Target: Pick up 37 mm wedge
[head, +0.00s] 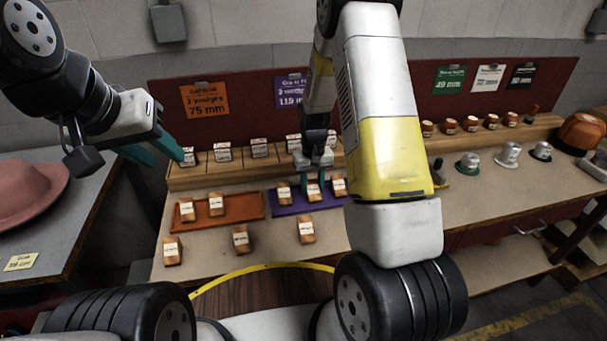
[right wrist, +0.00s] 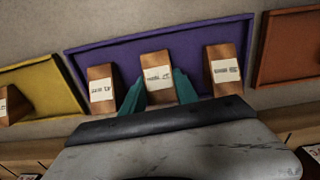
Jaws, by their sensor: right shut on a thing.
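Three wooden wedges with white labels are on the purple tray (right wrist: 122,57), which also shows in the head view (head: 283,208). My right gripper (head: 314,184) is shut on the middle wedge (right wrist: 157,72), with a teal finger on each side of it in the right wrist view. Another wedge (right wrist: 102,84) is to its left and one (right wrist: 223,68) to its right, both apart from the fingers. The labels are too small to read surely, so I cannot tell which is 37 mm. My left gripper (head: 158,149) is open and empty near the rack's left end.
An orange tray (head: 235,214) holds two wedges. Loose wedges (head: 172,250) (head: 241,238) (head: 306,229) stand on the table in front. Labelled blocks (head: 222,152) line the rack behind. Hats stand to the right, and a pink hat (head: 28,195) lies on the left table.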

